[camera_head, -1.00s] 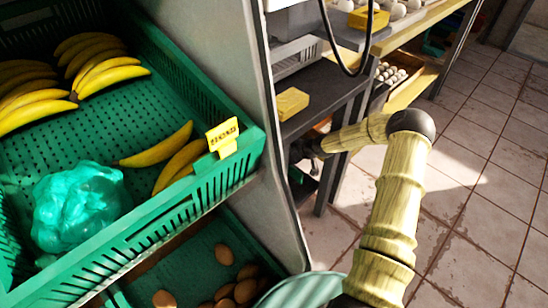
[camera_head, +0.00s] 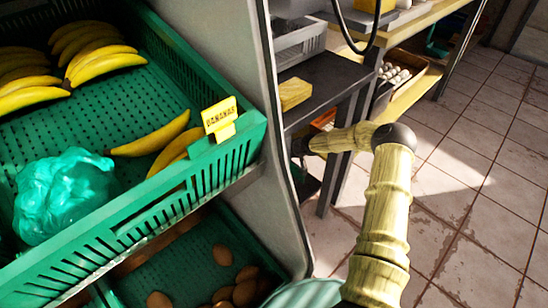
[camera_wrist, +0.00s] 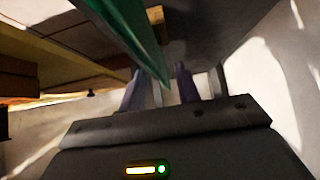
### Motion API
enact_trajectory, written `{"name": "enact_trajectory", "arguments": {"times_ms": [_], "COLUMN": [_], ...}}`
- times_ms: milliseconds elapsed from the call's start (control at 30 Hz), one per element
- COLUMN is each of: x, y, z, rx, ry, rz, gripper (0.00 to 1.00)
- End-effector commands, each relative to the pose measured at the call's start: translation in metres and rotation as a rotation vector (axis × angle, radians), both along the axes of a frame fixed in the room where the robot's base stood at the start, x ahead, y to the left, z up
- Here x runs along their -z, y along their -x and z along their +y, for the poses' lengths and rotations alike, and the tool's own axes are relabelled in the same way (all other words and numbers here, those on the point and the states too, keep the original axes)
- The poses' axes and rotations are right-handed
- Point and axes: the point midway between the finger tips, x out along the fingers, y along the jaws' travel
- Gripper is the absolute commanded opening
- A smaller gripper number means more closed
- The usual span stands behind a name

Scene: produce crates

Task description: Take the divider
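No thing in the head view clearly reads as a divider. A green, flat, pointed piece (camera_wrist: 130,35) comes down from the top in the wrist view, its tip close to my gripper (camera_wrist: 160,92). I cannot tell if it is a divider or part of a crate. The two purplish fingers stand apart with a bright gap between them, and nothing is clearly clamped. In the head view my pale, ringed arm bends left toward the dark table; its end is mostly hidden behind the shelf's side panel.
A green crate (camera_head: 225,160) at left holds bananas (camera_head: 105,65), a green bag (camera_head: 62,195) and a yellow label (camera_head: 219,118). A lower crate (camera_head: 185,262) holds brown round produce. Tiled floor (camera_head: 480,200) is open at right.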

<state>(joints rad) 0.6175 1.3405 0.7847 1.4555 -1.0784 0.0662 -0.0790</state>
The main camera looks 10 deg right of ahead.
Motion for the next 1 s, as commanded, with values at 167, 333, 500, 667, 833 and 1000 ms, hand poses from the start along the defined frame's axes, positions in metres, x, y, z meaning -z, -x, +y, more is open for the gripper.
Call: {"name": "enact_trajectory", "arguments": {"times_ms": [167, 333, 500, 667, 833, 1000], "x": [0.019, 0.031, 0.031, 0.031, 0.031, 0.031], "y": [-0.014, -0.026, -0.03, -0.029, -0.029, -0.029], "z": [0.007, 0.015, 0.016, 0.016, 0.016, 0.016], "rx": [0.001, 0.001, 0.001, 0.001, 0.001, 0.001], "ry": [-0.003, -0.001, 0.001, 0.0, 0.001, 0.001], "rz": [0.0, 0.0, 0.001, 0.001, 0.001, 0.001], "gripper": [0.33, 0.33, 0.33, 0.33, 0.33, 0.23]}}
